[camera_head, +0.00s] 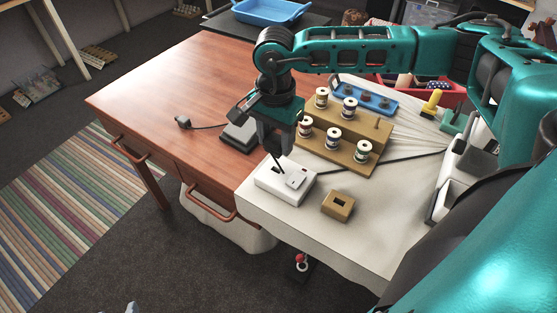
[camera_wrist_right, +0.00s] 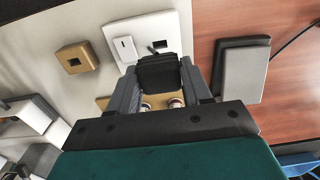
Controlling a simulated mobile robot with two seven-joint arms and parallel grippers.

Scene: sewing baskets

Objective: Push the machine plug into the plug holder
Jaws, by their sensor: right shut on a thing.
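My right gripper (camera_head: 277,150) points down just above the white box (camera_head: 270,189) on the cloth. It is shut on a black block-shaped thing, seemingly the machine plug (camera_wrist_right: 158,73), which shows between the fingers in the right wrist view. The fingers hide most of the plug in the head view. The white box in the right wrist view (camera_wrist_right: 112,31) has a raised pale switch and a dark slot near the plug's end. I cannot tell whether the plug touches it. A tan block (camera_head: 337,214) with a square opening sits beside it. My left gripper is not in view.
A wooden spool rack (camera_head: 350,158) with several spools stands behind the white box. A grey pedal (camera_head: 240,136) and another black plug (camera_head: 183,122) joined by a cord lie on the red-brown table. The cloth right of the tan block is clear.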

